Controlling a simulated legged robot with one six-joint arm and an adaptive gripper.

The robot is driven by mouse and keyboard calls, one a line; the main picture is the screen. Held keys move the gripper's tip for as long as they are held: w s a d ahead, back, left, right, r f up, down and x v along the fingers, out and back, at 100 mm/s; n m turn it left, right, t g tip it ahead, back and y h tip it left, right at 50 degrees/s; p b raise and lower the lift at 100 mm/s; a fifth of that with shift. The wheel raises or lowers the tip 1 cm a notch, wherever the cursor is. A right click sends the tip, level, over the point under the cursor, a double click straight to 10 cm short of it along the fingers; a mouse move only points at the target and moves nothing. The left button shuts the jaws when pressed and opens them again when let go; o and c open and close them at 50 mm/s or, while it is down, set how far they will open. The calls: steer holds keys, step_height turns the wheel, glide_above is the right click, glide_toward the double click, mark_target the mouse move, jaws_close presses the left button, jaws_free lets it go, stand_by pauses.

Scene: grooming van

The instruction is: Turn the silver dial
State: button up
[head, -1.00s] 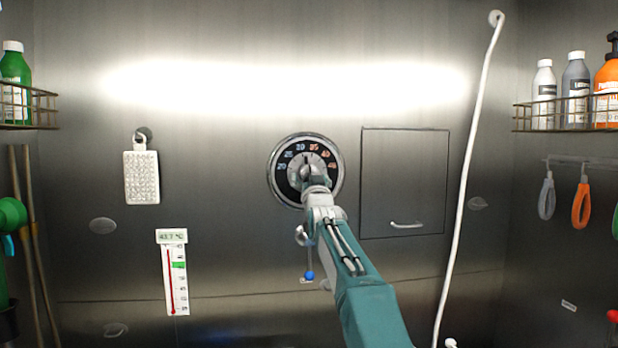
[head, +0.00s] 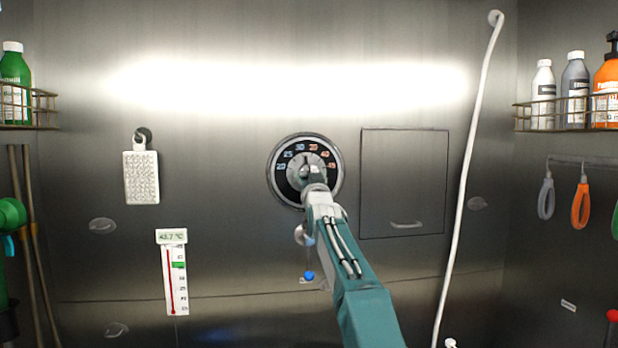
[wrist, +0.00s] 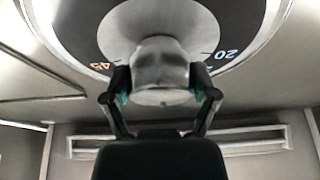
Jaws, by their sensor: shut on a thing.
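The silver dial (head: 304,163) is set in a round black face with a metal rim and numbers running from 20 to 45, on the steel back wall. In the wrist view the dial's knob (wrist: 160,62) sits between my two fingers. My gripper (wrist: 160,82) is shut on it, with a finger on each side. In the head view my gripper (head: 315,180) and arm cover the lower part of the dial. A thermometer (head: 174,280) with a small display reading about 43.7 °C hangs on the wall at the lower left of the dial; a green marker sits beside its red column.
A closed wall panel (head: 404,185) with a handle is right of the dial. A white hose (head: 467,180) hangs beyond it. A white brush plate (head: 141,177) hangs at left. Wire racks with bottles (head: 575,90) flank both sides. A blue ball (head: 309,276) hangs below the dial.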

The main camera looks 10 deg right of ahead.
steer(key=shift+f+n+y, duration=0.1)
steer(key=shift+n+y, duration=1.1)
steer(key=shift+n, duration=1)
steer(key=shift+w+n+y, duration=0.1)
steer(key=shift+n+y, duration=0.2)
steer(key=shift+n, duration=0.3)
steer(key=shift+n+g+y, duration=0.7)
steer(key=shift+n+y, duration=0.2)
steer(key=shift+n, duration=1.1)
steer(key=shift+n+y, duration=0.4)
steer(key=shift+n, duration=0.3)
steer(key=shift+f, duration=0.1)
steer(key=o, duration=1)
steer(key=shift+r, duration=0.2)
steer(key=shift+s, duration=0.2)
